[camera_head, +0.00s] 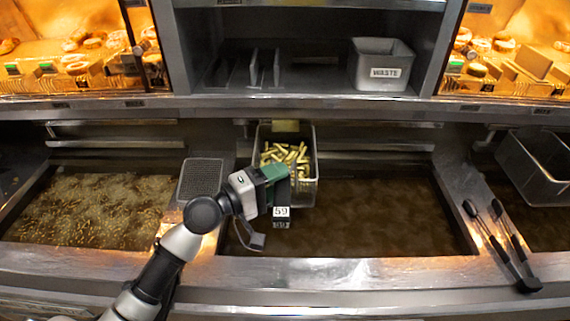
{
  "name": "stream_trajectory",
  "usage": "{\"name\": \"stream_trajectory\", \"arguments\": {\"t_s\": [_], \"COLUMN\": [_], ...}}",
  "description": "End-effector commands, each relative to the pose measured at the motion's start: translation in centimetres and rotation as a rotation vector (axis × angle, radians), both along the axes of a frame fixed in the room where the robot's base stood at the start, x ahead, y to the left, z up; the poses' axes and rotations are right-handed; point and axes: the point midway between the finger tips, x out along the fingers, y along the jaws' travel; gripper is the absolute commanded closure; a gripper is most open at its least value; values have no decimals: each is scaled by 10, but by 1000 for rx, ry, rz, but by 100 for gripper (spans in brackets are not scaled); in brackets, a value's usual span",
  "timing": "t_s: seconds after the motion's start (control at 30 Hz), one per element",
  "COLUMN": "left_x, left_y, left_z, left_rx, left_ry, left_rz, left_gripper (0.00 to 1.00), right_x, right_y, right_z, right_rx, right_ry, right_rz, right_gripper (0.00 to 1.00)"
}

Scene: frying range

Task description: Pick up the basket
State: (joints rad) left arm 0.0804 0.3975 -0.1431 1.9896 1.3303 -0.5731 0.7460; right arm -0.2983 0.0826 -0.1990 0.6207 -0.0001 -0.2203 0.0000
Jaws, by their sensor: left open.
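A metal basket (314,165) filled with yellow fry-like pieces stands at the back of the middle fryer vat, near its left side. My left gripper (282,196) is at the front of this basket, its arm coming up from the lower left. The gripper is open, and its dark end with a "59" tag covers part of the basket's front, so any handle there and contact with it cannot be made out. My right gripper is out of view.
The left vat (95,210) holds bubbling oil with small pieces. An empty metal basket (535,170) stands at the far right. Black-handled tongs (500,235) lie on the right divider. A "WASTE" bin (382,62) sits on the shelf above. The middle vat's right side is clear.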

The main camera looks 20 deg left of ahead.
Motion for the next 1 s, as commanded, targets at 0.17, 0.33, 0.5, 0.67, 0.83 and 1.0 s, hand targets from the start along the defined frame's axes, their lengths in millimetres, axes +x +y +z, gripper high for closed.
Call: {"name": "stream_trajectory", "arguments": {"t_s": [0.17, 0.33, 0.5, 0.67, 0.83, 1.0], "left_x": [0, 0, 0, 0, 0, 0], "left_y": [0, 0, 1, 1, 1, 1], "left_z": [-1, -1, -1, -1, 1, 2], "left_rx": [0, 0, 0, 0, 1, 1], "left_ry": [0, 0, 0, 0, -5, -5], "left_rz": [0, 1, 1, 1, 2, 2], "left_gripper": [46, 72, 98, 100, 100, 100], "right_x": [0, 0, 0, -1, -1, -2], "right_y": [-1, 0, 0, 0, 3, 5], "right_z": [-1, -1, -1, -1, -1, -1], "right_rx": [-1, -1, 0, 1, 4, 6], "right_ry": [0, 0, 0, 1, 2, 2], "right_rz": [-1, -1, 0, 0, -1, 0], "right_gripper": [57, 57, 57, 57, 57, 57]}}
